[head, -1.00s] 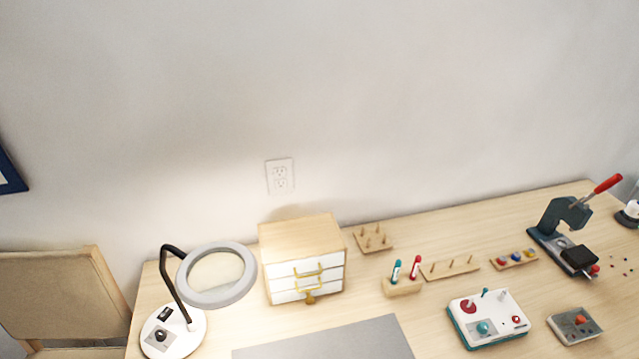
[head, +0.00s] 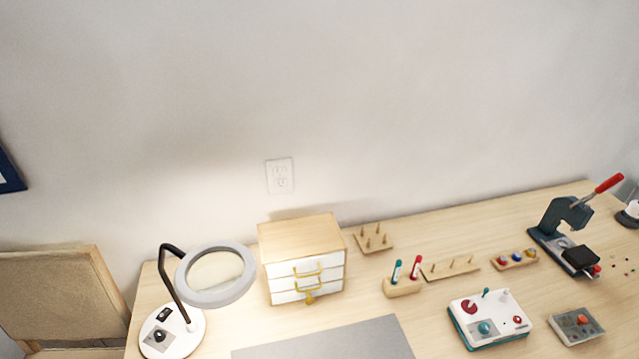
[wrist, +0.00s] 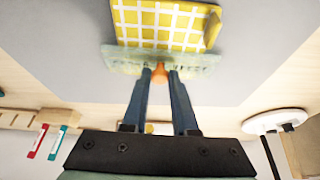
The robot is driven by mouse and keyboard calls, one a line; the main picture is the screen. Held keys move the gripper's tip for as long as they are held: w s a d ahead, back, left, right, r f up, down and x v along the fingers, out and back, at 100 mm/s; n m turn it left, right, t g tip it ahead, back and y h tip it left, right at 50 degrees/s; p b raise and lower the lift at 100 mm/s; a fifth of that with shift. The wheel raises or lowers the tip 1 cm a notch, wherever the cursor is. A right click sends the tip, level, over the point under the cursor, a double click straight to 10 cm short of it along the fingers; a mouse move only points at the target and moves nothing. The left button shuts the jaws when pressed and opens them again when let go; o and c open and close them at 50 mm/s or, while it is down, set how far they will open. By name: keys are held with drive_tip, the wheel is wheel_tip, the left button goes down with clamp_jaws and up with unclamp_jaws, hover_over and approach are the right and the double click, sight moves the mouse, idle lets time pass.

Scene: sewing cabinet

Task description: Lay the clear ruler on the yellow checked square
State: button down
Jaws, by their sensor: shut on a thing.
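In the wrist view, my gripper (wrist: 160,74) is shut on a small orange knob (wrist: 159,76) on the clear ruler. The clear ruler (wrist: 122,60) is a pale greenish see-through strip with small marks, lying crosswise at the fingertips. The yellow checked square (wrist: 165,22) has white grid lines and lies just beyond the ruler. The ruler overlaps the square's near edge in the picture; I cannot tell whether they touch. A darker yellow piece (wrist: 212,28) stands at the square's right edge. The head view shows neither gripper, ruler nor square.
The square lies on a grey mat (wrist: 255,65), which also shows in the head view (head: 325,342). A white drawer cabinet (head: 306,268), a ring lamp (head: 182,325), a marker holder (head: 402,287) and a white-topped box (head: 490,318) stand around it.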

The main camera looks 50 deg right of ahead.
drive_tip(key=shift+f, duration=0.15)
idle(0.5)
drive_tip(key=c, duration=0.6)
unclamp_jaws()
drive_tip(key=v, duration=1.3)
drive_tip(key=shift+p, duration=0.45)
drive_tip(key=shift+w+d, duration=0.1)
